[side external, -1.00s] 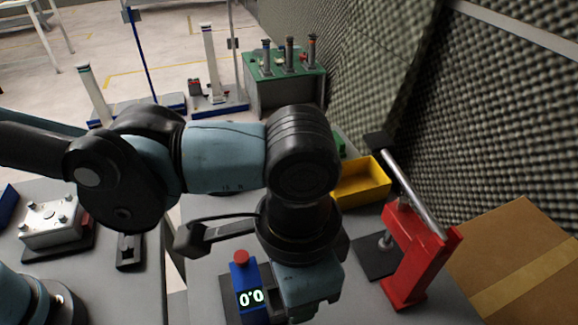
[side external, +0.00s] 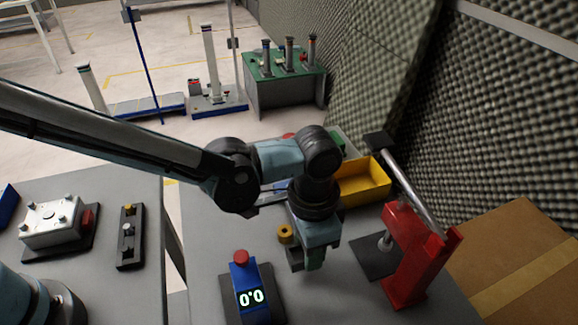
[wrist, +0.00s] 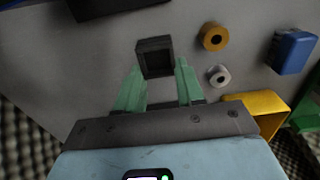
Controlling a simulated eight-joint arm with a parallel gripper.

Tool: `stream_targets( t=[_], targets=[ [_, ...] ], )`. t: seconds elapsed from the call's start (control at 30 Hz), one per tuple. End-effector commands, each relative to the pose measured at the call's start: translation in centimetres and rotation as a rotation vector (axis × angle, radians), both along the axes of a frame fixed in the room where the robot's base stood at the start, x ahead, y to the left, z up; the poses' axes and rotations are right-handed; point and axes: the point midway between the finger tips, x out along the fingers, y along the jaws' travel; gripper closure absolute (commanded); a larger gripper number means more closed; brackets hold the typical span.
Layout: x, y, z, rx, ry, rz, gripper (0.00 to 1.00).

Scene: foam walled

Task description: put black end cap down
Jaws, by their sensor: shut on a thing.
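The black end cap (wrist: 154,57), a small square block with a hollow face, sits at the tips of my gripper's green fingers in the wrist view. My gripper (wrist: 157,84) is shut on it. In the side external view my gripper (side external: 313,258) points down over the grey table, between the blue display unit and the red press. The end cap cannot be clearly told apart there. Whether it touches the table is unclear.
A blue unit (side external: 247,288) reading 0.0 stands left of my gripper, a red lever press (side external: 415,262) right. A yellow bin (side external: 362,183) is behind. A brass ring (wrist: 213,36), a silver ring (wrist: 219,76) and a blue bin (wrist: 292,52) lie to the right in the wrist view.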

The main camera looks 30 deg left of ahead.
Motion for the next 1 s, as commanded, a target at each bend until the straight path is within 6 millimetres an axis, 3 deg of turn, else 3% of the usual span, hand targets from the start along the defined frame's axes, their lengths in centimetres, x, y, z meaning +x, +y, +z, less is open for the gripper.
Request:
stream_targets(
  t=[0.17, 0.57, 0.6, 0.73, 1.0],
  targets=[
    [0.0, 0.0, -1.9, 0.000, 0.000, 0.000, 0.96],
    [-0.1, 0.0, -2.3, 0.000, 0.000, 0.000, 0.96],
    [-0.1, 0.0, -2.4, 0.000, 0.000, 0.000, 0.59],
    [-0.1, 0.0, -2.3, 0.000, 0.000, 0.000, 0.39],
    [0.0, 0.0, -2.3, 0.000, 0.000, 0.000, 0.37]
  ],
)
